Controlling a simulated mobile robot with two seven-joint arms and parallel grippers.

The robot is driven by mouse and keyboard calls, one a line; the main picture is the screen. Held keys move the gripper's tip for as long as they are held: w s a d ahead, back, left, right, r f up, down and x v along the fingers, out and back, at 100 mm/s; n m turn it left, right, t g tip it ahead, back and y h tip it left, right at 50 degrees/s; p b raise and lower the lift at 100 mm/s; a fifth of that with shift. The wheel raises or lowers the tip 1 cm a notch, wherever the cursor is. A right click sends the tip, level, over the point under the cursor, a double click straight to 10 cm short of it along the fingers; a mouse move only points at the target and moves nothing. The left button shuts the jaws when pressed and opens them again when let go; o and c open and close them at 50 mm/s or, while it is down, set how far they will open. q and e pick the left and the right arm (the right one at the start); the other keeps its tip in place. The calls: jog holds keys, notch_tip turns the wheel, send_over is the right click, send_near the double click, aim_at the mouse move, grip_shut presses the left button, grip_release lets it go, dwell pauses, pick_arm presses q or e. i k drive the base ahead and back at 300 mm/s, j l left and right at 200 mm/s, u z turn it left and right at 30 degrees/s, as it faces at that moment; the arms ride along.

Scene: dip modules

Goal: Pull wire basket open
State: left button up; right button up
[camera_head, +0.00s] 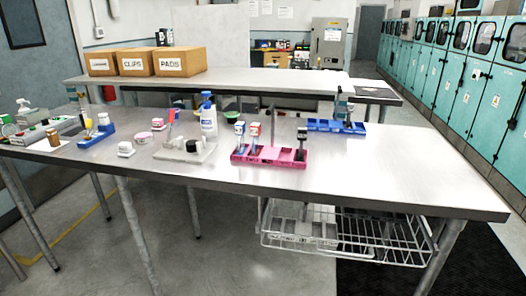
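The wire basket (380,243) hangs under the right part of the near metal table. It sticks out a little past the table's front edge, and its back part is hidden under the tabletop. Grey, labelled items lie in its left part. Neither of my grippers shows in the head view.
Table legs (443,258) stand beside the basket. Open floor lies in front.

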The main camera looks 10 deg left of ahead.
aim_at(370, 251)
jog(key=i+j, duration=0.45)
jog(key=j, duration=0.15)
jog(key=i+j+z, duration=0.15)
jog(key=i+j, duration=0.3)
jog(key=j, duration=0.1)
